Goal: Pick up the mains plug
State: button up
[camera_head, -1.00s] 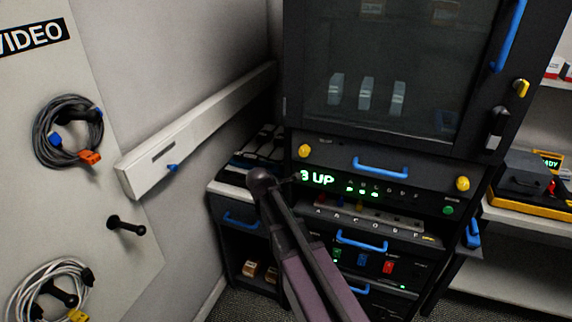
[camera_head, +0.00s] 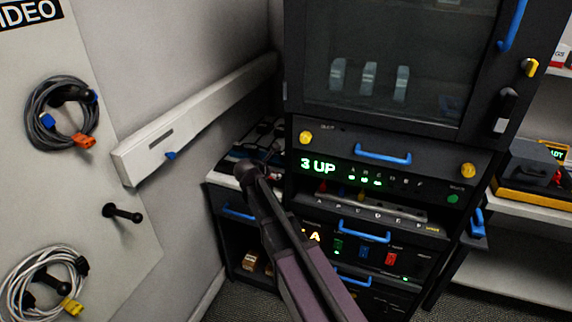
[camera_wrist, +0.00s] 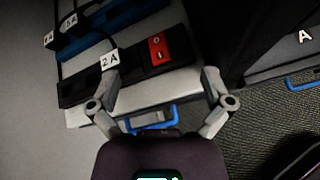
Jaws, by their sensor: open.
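Black mains plugs sit in a dark power strip (camera_wrist: 85,92) on top of a low cabinet. In the wrist view, the nearest plug (camera_wrist: 103,80) bears a white tag reading "2 A", and its body is dark and partly beside the left finger. My gripper (camera_wrist: 161,80) is open and empty, its fingers spread over the near edge of the strip. A red switch (camera_wrist: 158,47) shows between and beyond the fingertips. In the head view my gripper (camera_head: 250,172) is over the cabinet top and hides part of the strip. I cannot tell whether a finger touches anything.
The cabinet has a blue handle (camera_wrist: 155,118). A tall dark rack (camera_head: 380,150) stands close on the right. A white wall trunking (camera_head: 195,120) and coiled cables (camera_head: 62,110) are on the left.

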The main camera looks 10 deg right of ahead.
jog(key=shift+w+d+f+n+t+h+b, duration=0.15)
jog(key=shift+w+d+n+t+b, duration=0.15)
jog(key=shift+w+n+b, duration=0.35)
jog(key=shift+w+d+f+n+t+h+b, duration=0.1)
jog(key=shift+w+d+n+t+h+b, duration=0.25)
jog(key=shift+w+n, duration=0.55)
jog(key=shift+w+d+f+n+t+b, duration=0.15)
jog(key=shift+w+n+t+b, duration=0.3)
jog(key=shift+w+n, duration=0.3)
jog(key=b, duration=0.3)
send_near(281, 159)
jog(key=w+d, duration=0.2)
jog(key=d, duration=0.1)
jog(key=shift+w+d, duration=0.4)
jog(key=shift+w, duration=0.1)
jog(key=shift+f, duration=0.1)
